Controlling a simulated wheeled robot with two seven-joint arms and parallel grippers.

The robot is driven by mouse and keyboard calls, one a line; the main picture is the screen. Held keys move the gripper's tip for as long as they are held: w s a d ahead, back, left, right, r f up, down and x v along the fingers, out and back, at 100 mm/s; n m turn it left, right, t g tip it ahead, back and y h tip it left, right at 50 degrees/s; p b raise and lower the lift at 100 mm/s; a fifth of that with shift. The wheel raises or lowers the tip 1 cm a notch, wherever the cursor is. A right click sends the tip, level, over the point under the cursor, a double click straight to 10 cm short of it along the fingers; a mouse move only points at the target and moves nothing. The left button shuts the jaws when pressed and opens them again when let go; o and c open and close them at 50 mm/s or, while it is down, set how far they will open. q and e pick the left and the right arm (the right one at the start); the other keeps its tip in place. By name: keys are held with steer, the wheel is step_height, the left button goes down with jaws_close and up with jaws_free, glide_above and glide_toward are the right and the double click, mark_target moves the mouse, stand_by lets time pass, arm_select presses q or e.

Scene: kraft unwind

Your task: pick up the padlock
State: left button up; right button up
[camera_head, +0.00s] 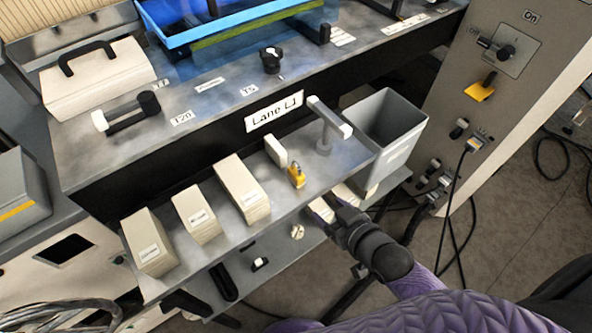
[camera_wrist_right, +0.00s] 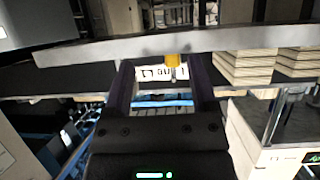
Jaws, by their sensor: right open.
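The small yellow padlock (camera_head: 297,177) sits near the front edge of the narrow grey shelf (camera_head: 318,180), just in front of a white block. In the right wrist view, which is turned upside down, the padlock (camera_wrist_right: 172,60) shows between and beyond the two dark fingers, with its shackle pointing down in the picture. My right gripper (camera_head: 325,207) is in front of the shelf edge, to the lower right of the padlock and apart from it. In the wrist view the right gripper (camera_wrist_right: 161,68) is open and empty. My left gripper is not in view.
Stacks of cream cards (camera_head: 241,188) stand left of the padlock. A grey bin (camera_head: 385,130) is at the shelf's right end. A lower shelf (camera_head: 270,250) lies below.

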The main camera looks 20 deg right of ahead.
mark_target(302, 179)
steer(key=shift+t, duration=0.3)
steer(key=w+a+b, duration=0.1)
steer(key=w, duration=0.2)
steer(key=w+a+b, duration=0.1)
steer(key=w+a, duration=0.1)
steer(key=w, duration=0.1)
steer(key=w+a+b, duration=0.1)
steer(key=w, duration=0.3)
steer(key=shift+a+r, duration=0.2)
steer(key=shift+r, duration=0.25)
steer(key=shift+c, duration=0.4)
jaws_close()
